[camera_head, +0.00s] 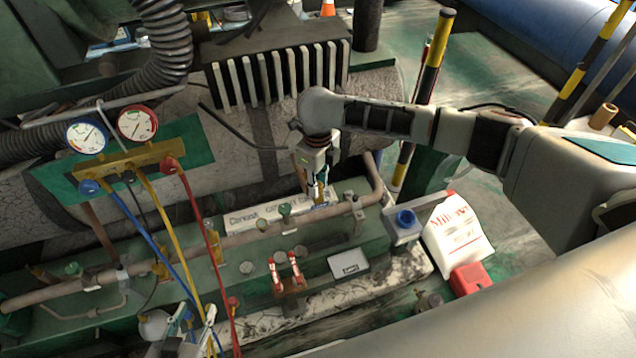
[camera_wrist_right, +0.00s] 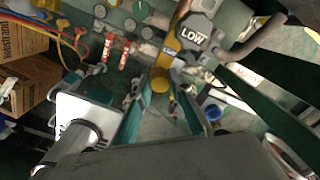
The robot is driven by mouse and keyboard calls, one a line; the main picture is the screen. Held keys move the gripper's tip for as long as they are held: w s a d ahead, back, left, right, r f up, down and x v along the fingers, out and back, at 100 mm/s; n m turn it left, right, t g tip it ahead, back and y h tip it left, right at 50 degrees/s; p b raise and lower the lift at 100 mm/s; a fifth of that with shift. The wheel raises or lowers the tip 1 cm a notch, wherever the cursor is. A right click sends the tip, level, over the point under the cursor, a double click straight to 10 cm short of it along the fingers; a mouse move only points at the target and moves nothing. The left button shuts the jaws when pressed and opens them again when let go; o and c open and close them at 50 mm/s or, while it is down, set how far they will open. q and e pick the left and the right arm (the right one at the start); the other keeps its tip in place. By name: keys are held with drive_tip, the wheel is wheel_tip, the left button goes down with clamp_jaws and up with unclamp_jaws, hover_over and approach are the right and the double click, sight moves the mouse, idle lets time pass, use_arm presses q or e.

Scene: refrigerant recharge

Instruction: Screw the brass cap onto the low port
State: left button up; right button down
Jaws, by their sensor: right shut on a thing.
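My right gripper (camera_head: 319,190) points down at the pipe near the right end of the green unit. In the right wrist view its teal fingers (camera_wrist_right: 158,92) are closed around the round brass cap (camera_wrist_right: 160,80). The cap sits at the end of a yellow brass stem, the low port (camera_wrist_right: 172,48), beside a grey tag reading LOW (camera_wrist_right: 195,33). Cap and port look in line and touching; I cannot tell how far the thread is engaged. My left gripper (camera_head: 196,318) is at the bottom of the head view, its fingers apart, by the hoses.
A gauge manifold (camera_head: 130,160) hangs at left, with blue, yellow and red hoses running down. Red-handled valves (camera_head: 286,272) stand mid-unit.

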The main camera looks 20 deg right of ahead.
drive_tip(key=shift+s+f+m, duration=0.1)
drive_tip(key=shift+m, duration=0.8)
drive_tip(key=m, duration=0.2)
drive_tip(key=shift+m, duration=0.4)
drive_tip(key=shift+f+m, duration=0.1)
drive_tip(key=shift+m, duration=0.3)
drive_tip(key=shift+a, duration=0.1)
drive_tip(key=m, duration=0.2)
drive_tip(key=shift+s+m, duration=0.1)
drive_tip(key=shift+m, duration=0.2)
drive_tip(key=c, duration=1.7)
unclamp_jaws()
